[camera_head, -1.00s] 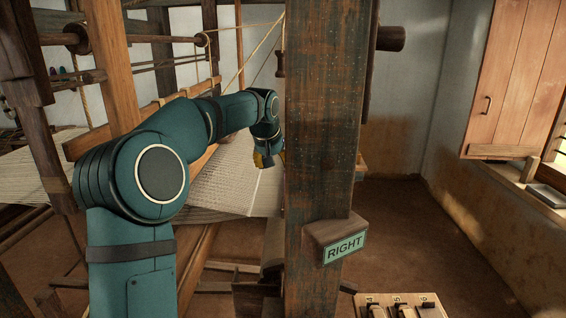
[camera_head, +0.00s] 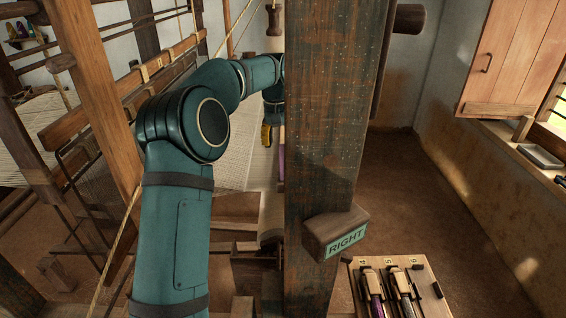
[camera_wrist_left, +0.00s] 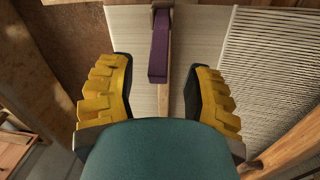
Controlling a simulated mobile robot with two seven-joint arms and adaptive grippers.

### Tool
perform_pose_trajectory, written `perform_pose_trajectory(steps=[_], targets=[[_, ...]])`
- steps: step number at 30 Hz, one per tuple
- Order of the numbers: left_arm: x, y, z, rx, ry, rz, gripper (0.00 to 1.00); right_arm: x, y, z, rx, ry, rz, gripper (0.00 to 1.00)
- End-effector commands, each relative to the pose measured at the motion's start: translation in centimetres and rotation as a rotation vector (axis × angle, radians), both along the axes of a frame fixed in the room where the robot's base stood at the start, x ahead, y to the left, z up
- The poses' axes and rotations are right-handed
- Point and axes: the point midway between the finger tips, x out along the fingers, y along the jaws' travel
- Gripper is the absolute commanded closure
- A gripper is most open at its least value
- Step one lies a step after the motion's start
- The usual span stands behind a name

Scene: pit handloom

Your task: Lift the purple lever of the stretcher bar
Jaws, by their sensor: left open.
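The purple lever (camera_wrist_left: 159,47) of the stretcher bar shows in the left wrist view, lying along a wooden bar over pale cloth (camera_wrist_left: 130,33). My left gripper (camera_wrist_left: 159,88) is open, with yellow fingers on either side of the lever's line. The lever's near end lies between the fingertips in the picture, with clear gaps on both sides; I see no contact. In the head view a sliver of purple (camera_head: 281,165) shows beside the left gripper (camera_head: 267,134), and a dark wooden post hides much of the area. My right gripper is not in view.
The thick wooden post (camera_head: 325,130) with a RIGHT sign (camera_head: 346,241) stands just right of my left arm. A numbered wooden tool rack (camera_head: 430,290) is at lower right. Loom beams (camera_head: 100,110) stand on the left. The floor (camera_head: 440,220) at right is clear.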

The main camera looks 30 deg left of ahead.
Motion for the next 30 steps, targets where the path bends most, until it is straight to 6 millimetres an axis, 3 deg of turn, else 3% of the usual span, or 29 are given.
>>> perform_pose_trajectory(steps=[3,9,23,24,28,30], targets=[[0.0,-0.2,-2.4,-0.001,0.003,0.0,0.49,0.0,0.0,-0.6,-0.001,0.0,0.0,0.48],[0.1,-0.5,-5.1,-0.001,0.002,0.0,0.49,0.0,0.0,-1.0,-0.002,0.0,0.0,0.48],[0.2,-0.5,-6.2,-0.001,-0.001,0.0,0.49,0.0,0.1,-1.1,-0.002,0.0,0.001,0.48],[0.2,-0.5,-6.2,-0.001,-0.001,0.0,0.54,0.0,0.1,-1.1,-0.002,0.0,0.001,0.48],[0.2,-0.5,-6.1,-0.001,-0.001,0.0,0.99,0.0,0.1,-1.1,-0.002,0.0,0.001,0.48],[0.2,-0.5,-6.1,-0.001,-0.001,0.0,1.0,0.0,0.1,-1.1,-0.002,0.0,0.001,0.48]])
